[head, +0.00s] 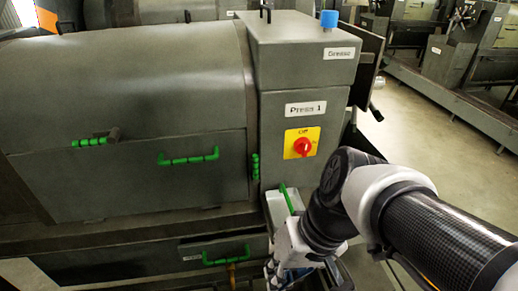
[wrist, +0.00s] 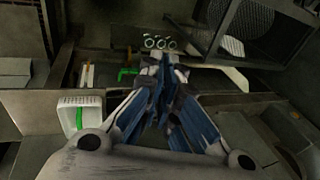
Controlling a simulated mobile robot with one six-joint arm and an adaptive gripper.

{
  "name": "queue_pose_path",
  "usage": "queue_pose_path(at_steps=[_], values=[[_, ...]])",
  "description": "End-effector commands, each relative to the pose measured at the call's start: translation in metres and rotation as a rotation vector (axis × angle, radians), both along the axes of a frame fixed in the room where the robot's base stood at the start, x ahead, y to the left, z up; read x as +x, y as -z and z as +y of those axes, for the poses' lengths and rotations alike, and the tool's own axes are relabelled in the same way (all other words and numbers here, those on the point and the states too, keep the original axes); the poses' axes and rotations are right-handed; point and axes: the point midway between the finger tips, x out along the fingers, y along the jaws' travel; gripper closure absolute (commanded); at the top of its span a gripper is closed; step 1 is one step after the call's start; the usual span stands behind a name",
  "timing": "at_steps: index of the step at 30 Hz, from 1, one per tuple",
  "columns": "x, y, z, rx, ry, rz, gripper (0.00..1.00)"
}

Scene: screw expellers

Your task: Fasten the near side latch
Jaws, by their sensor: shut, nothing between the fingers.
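Press 1 (head: 304,108) has a closed, rounded grey cover (head: 120,90). A short green-gripped lever (head: 89,142) with a dark pivot sits on the cover's front face at left. A small upright green grip (head: 255,167) is at the cover's right edge, by the cabinet. I cannot tell for sure which is the near side latch, or whether it is fastened. My gripper (head: 278,272) is low, below and right of both, apart from them. In the wrist view my gripper's blue fingers (wrist: 165,92) are together with nothing between them.
A green bar handle (head: 188,158) is mid-cover, and a green drawer handle (head: 226,256) is below. Another green handle (head: 287,198) stands close above my gripper. A red switch (head: 302,146) is on the cabinet. A mesh-sided box (wrist: 245,25) and white tray (wrist: 80,116) show near the fingers.

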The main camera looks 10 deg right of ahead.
Motion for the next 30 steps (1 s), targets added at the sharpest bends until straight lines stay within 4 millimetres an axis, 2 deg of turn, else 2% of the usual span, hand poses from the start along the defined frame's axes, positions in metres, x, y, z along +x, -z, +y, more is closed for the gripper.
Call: queue_pose_path(at_steps=[7,11,14,17,20,24,30], values=[[0.041,-0.004,0.026,0.351,0.050,0.117,1.00],[0.074,-0.008,0.028,0.541,0.101,0.112,1.00],[0.103,-0.011,0.022,0.683,0.156,0.079,1.00],[0.135,-0.011,0.009,0.814,0.223,0.020,1.00],[0.166,-0.008,-0.013,0.930,0.305,-0.063,1.00],[0.206,0.003,-0.056,1.058,0.440,-0.208,1.00],[0.241,0.029,-0.125,1.144,0.631,-0.427,1.00]])
